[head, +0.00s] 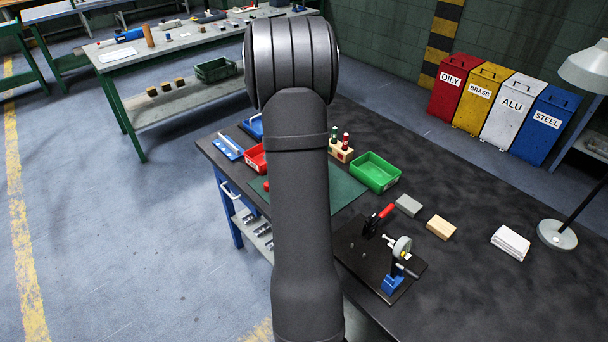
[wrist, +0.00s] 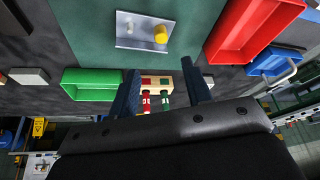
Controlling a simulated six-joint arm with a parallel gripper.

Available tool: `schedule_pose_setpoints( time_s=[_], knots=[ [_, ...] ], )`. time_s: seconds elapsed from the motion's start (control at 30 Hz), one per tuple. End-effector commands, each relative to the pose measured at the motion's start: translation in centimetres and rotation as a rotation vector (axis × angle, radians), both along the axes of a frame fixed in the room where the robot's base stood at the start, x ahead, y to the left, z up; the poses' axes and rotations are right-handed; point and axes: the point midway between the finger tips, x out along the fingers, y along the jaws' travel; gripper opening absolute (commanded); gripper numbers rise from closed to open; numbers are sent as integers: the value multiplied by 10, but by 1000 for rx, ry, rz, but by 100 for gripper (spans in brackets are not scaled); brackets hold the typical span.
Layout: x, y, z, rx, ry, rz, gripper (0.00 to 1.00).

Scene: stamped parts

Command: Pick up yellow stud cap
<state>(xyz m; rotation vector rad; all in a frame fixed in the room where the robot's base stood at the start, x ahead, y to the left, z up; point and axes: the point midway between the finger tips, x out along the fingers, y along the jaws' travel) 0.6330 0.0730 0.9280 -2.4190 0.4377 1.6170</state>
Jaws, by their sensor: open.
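The yellow stud cap (wrist: 160,34) is a small round yellow piece at the right end of a shiny metal plate (wrist: 135,41) in the wrist view. A small pale stud (wrist: 128,28) shows near the plate's left end. My gripper (wrist: 158,67) is open and empty, its two dark fingers apart and pointing toward the plate side of the picture. The fingertips appear short of the cap, and I see no contact. In the head view my arm hides the cap, the plate and my gripper.
The plate lies on a green mat (head: 345,190). Around it stand a green bin (head: 375,172), a red bin (wrist: 245,35) and a wooden block with red and green pieces (head: 341,153). A dark fixture board with a red-handled clamp (head: 377,219) sits nearer.

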Motion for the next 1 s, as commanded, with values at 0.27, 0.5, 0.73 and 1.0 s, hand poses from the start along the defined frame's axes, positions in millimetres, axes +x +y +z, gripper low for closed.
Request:
schedule_pose_setpoints(
  time_s=[0.27,0.5,0.73,1.0],
  knots=[
    [18,-7,-48,-1,1,0,45],
    [25,-10,-65,0,-1,0,45],
    [32,-11,-90,-2,3,1,45],
    [42,-14,-113,1,0,0,45]
  ],
)
